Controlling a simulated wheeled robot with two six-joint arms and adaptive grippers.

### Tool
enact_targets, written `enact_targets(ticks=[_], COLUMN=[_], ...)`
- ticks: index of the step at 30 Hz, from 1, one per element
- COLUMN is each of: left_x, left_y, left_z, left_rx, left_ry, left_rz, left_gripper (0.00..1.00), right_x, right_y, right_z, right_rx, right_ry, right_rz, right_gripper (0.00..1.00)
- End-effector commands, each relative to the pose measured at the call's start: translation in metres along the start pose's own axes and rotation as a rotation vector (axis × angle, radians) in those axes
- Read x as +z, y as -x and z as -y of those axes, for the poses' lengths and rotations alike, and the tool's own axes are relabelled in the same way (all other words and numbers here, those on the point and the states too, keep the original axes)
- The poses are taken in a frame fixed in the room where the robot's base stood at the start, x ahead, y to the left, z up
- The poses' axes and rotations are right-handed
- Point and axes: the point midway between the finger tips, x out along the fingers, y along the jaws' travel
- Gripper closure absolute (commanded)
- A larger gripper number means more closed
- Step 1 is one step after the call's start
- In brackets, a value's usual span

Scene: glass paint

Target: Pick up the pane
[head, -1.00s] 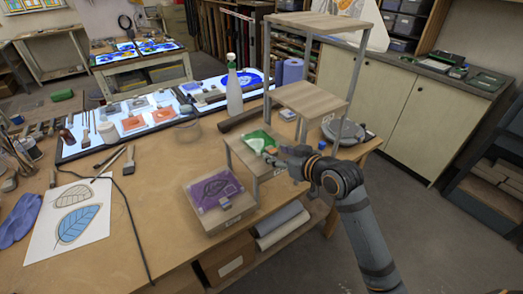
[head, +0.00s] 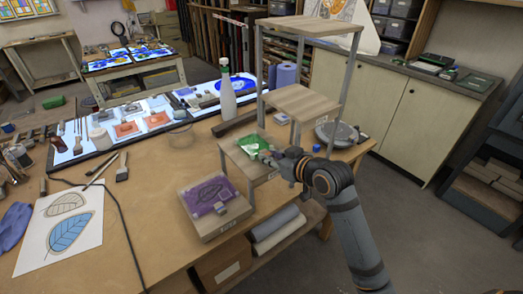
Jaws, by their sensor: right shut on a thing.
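A green pane (head: 251,142) with a pale marking is at the lowest step of the wooden tiered stand (head: 236,159). My right gripper (head: 266,154) reaches in from the right and is shut on the near right edge of the green pane. Whether the pane touches the step or is just above it is too small to tell. A purple pane (head: 208,194) with a dark leaf outline lies on a wooden block (head: 226,225) at the front of the table. My left gripper is not in view.
The stand's middle shelf (head: 302,101) and top shelf (head: 311,25) rise beside my right arm on metal posts. A spray bottle (head: 228,92) stands behind. Brushes and a leaf drawing (head: 63,229) lie left; the table's middle is fairly clear.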

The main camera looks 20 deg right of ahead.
Motion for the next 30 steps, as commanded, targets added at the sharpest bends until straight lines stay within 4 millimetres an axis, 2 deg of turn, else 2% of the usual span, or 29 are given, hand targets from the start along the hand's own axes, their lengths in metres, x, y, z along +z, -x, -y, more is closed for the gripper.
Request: enact_targets(ticks=[4, 9, 15, 20, 27, 30], left_x=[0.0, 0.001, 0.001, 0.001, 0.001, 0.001], left_y=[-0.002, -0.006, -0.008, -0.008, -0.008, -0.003], left_z=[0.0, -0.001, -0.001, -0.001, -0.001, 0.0], left_rx=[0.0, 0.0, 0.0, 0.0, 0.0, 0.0], left_ry=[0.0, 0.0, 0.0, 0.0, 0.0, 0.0], left_rz=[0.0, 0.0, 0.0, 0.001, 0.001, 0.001], left_gripper=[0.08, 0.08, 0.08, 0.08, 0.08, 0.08], right_x=[-0.017, -0.054, -0.086, -0.093, -0.093, -0.09], right_y=[0.006, 0.022, 0.035, 0.038, 0.038, 0.036], right_z=[0.0, 0.0, 0.0, 0.0, 0.001, 0.008], right_rx=[0.001, 0.001, 0.001, 0.0, -0.001, -0.011], right_ry=[0.004, 0.004, 0.002, 0.0, 0.0, -0.003], right_rz=[-0.007, -0.01, -0.006, -0.002, -0.001, -0.004], right_gripper=[1.0, 1.0, 1.0, 1.0, 1.0, 1.0])
